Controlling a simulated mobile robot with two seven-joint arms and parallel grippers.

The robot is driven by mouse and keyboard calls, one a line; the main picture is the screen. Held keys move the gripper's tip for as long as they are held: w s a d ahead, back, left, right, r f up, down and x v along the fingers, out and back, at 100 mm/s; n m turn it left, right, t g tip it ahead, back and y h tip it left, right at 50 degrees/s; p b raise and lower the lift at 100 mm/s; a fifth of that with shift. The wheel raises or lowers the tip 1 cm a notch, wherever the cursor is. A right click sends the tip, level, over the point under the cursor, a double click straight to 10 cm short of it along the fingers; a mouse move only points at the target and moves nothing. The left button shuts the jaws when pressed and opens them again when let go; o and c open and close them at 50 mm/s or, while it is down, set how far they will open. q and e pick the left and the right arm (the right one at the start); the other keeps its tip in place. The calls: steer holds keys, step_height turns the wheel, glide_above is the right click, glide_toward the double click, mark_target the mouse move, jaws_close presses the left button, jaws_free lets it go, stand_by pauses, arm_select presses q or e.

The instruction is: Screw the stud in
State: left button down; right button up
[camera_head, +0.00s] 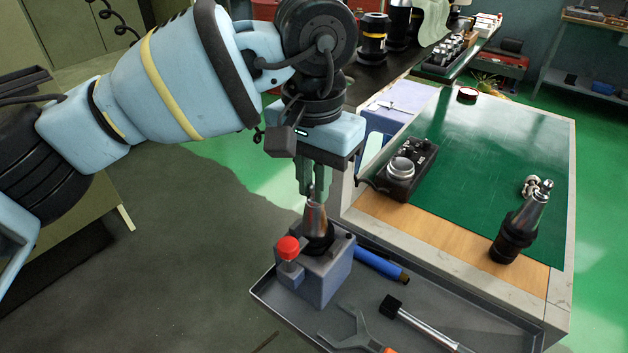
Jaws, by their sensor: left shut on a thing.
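My left gripper (312,190) points straight down over the metal tool-holder cone (316,218). Its fingers are shut on the small stud (312,194), which is mostly hidden between them. The stud's lower end is at the cone's top; I cannot tell how far it sits inside. The cone stands upright in a grey-blue holding block (325,278) with a red knob (288,247). My right gripper is not in view.
The block stands on a grey tray (262,294) with a wrench (352,330), a silver-handled tool (425,325) and a blue cylinder (380,265). A second tool holder (520,228) and a black device (405,172) stand on the cart top. The green mat's (480,140) middle is clear.

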arm_select(q)
steer(key=m, duration=0.3)
steer(key=shift+b, duration=0.3)
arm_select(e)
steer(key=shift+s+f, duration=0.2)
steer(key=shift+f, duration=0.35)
arm_select(q)
steer(key=c, duration=1.3)
jaws_free()
steer(key=shift+c, duration=0.2)
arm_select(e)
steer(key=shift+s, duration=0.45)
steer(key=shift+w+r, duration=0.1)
arm_select(q)
steer(key=shift+r+n+p, duration=0.15)
steer(key=shift+n+p, duration=0.3)
steer(key=shift+n, duration=0.45)
steer(key=n+p, duration=0.1)
steer(key=n, duration=0.2)
steer(key=shift+n, duration=0.3)
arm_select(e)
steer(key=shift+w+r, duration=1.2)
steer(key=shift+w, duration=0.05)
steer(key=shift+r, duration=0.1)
